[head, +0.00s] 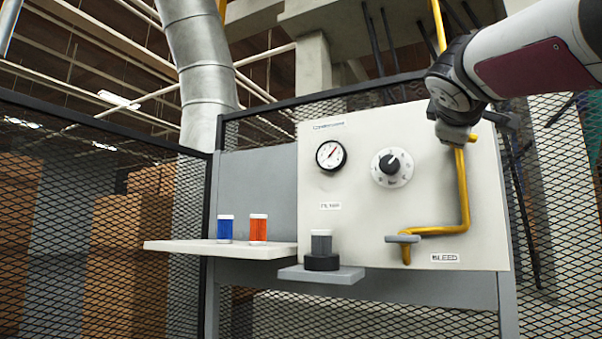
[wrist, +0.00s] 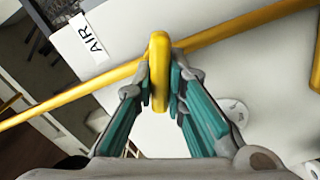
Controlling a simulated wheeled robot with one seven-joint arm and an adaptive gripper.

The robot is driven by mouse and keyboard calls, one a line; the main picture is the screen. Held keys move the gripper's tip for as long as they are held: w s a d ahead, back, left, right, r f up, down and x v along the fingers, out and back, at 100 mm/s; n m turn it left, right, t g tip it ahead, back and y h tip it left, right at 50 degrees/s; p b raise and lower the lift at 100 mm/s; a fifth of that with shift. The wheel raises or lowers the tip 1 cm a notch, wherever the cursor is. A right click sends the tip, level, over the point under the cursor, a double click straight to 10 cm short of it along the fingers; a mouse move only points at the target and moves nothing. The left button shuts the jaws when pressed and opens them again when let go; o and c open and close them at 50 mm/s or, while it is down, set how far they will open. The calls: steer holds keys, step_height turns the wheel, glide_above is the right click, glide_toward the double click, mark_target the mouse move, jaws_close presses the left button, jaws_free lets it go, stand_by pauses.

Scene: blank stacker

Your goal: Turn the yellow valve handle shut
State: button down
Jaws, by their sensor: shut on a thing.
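The yellow valve handle (wrist: 159,65) stands upright in the middle of the wrist view, in front of the yellow pipe. It looks nearly end-on, so its exact angle to the pipe is hard to tell. My gripper (wrist: 160,88) has its teal-padded fingers on either side of the handle, shut on it. In the head view my gripper (head: 455,134) is at the upper right of the white panel, over the yellow pipe (head: 463,190). There the arm and gripper mostly hide the handle.
The white panel (head: 260,130) carries a gauge (head: 331,154), a dark knob (head: 390,164) and a grey bleed lever (head: 403,239). A blue canister (head: 225,228) and an orange canister (head: 258,229) stand on a shelf (head: 190,246). An AIR label (wrist: 91,42) shows near the pipe.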

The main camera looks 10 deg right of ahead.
steer(key=n+p, duration=0.1)
steer(key=n, duration=0.3)
steer(key=shift+a+f+n+p, duration=0.1)
steer(key=shift+f+n+p, duration=0.05)
steer(key=shift+n+p, duration=0.25)
stand_by(0.4)
steer(key=c, duration=1.6)
jaws_free()
steer(key=v, duration=1.2)
steer(key=shift+w, duration=0.1)
